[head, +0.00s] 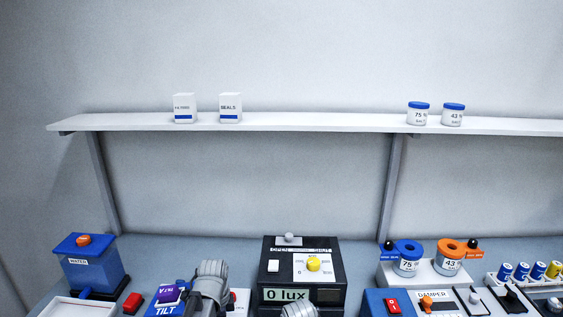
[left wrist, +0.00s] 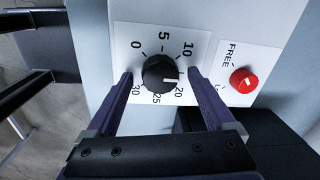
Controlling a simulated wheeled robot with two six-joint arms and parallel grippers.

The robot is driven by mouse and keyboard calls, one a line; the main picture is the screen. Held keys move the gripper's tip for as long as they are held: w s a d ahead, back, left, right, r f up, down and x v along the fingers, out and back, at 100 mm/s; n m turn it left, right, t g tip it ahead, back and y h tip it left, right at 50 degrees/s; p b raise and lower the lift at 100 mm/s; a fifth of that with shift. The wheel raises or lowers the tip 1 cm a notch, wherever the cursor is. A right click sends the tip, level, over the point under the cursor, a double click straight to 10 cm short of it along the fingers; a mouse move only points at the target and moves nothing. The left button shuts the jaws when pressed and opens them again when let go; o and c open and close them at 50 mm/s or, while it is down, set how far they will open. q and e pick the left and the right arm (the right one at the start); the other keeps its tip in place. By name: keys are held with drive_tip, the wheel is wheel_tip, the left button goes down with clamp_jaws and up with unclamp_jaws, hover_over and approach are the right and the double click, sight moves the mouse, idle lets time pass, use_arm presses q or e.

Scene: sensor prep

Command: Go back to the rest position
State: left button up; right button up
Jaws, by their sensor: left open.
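In the left wrist view my left gripper (left wrist: 161,78) is open, with one finger on each side of a black dial knob (left wrist: 158,68). I cannot tell whether the fingers touch it. The knob sits on a white scale plate (left wrist: 143,32) marked 0 to 30, and its white mark points right, toward the side near 20. The right finger hides part of the scale. In the head view my left arm (head: 211,280) stands over the blue TILT unit (head: 163,310); its fingertips are hidden there. My right gripper does not show.
A red knob (left wrist: 243,80) by a FREE label is right of the dial. A black lux box (head: 267,247) stands at bench centre. A blue water tank (head: 95,270) is left; jar holders (head: 425,272) and a damper panel (head: 463,300) are right. The shelf (head: 310,122) is above.

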use_arm(q)
drive_tip(key=shift+r, duration=0.1)
drive_tip(key=r+p, duration=0.7)
drive_tip(key=p, duration=0.1)
drive_tip(key=shift+s+r, duration=0.25)
drive_tip(key=shift+r, duration=0.15)
drive_tip(key=f+b, duration=0.8)
drive_tip(key=shift+w+f, duration=0.25)
drive_tip(key=shift+w, duration=0.05)
drive_tip(key=shift+r+n, duration=0.2)
drive_tip(key=shift+n, duration=0.4)
drive_tip(key=n, duration=0.7)
drive_tip(key=shift+n, duration=0.3)
drive_tip(key=n, duration=0.5)
drive_tip(key=shift+d+g+y, duration=0.1)
drive_tip(key=shift+g+y, duration=0.2)
drive_tip(key=n, duration=0.4)
